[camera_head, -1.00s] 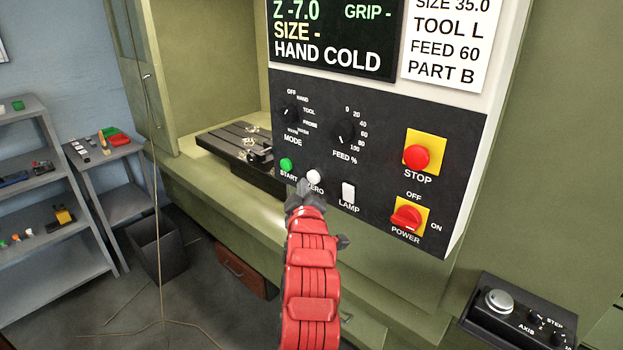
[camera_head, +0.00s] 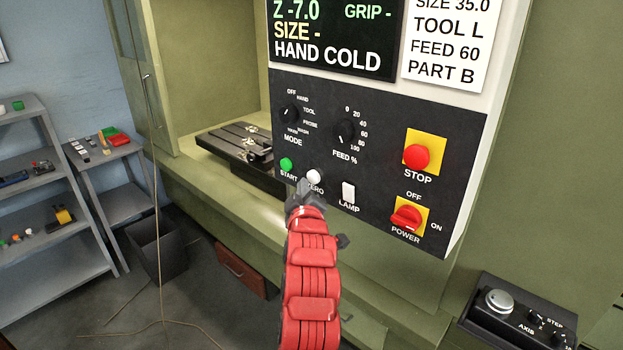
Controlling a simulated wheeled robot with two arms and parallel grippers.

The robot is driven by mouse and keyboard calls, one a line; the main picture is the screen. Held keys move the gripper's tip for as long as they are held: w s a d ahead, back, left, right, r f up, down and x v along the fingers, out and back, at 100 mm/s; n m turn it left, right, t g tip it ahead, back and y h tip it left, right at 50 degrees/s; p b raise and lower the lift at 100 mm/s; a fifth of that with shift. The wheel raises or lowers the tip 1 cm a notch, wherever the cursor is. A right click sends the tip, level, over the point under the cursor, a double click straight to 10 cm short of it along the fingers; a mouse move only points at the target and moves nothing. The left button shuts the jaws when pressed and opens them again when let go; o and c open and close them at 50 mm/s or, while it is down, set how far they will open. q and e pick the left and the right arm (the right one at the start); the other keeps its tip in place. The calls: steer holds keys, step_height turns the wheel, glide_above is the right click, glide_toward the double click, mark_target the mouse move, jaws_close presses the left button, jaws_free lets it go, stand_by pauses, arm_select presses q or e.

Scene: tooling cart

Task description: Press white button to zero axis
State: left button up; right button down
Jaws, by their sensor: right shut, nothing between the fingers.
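The white ZERO button (camera_head: 314,176) is on the dark control panel (camera_head: 380,130), between the green START button (camera_head: 286,164) and the white LAMP switch (camera_head: 348,192). The gripper of my red right arm (camera_head: 303,187) is shut and empty. Its tip is just below and left of the white button in the picture and covers part of the ZERO label. I cannot tell whether it touches the panel. The display (camera_head: 330,40) reads Z -7.0, SIZE - and HAND COLD. My left gripper is not in view.
The red STOP button (camera_head: 416,157) and red POWER knob (camera_head: 406,218) sit at the panel's right. MODE (camera_head: 290,112) and FEED (camera_head: 345,132) knobs are above. A small AXIS box (camera_head: 510,310) is at lower right. Shelves (camera_head: 50,265) stand at left.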

steer(key=shift+w+d, duration=0.25)
steer(key=shift+w, duration=0.05)
steer(key=shift+w+d+b, duration=0.3)
steer(key=shift+b, duration=0.25)
stand_by(0.5)
steer(key=shift+w+d+r, duration=0.1)
steer(key=shift+d, duration=0.05)
stand_by(0.7)
steer(key=shift+s+a, duration=0.5)
steer(key=shift+s, duration=0.15)
steer(key=shift+a, duration=0.1)
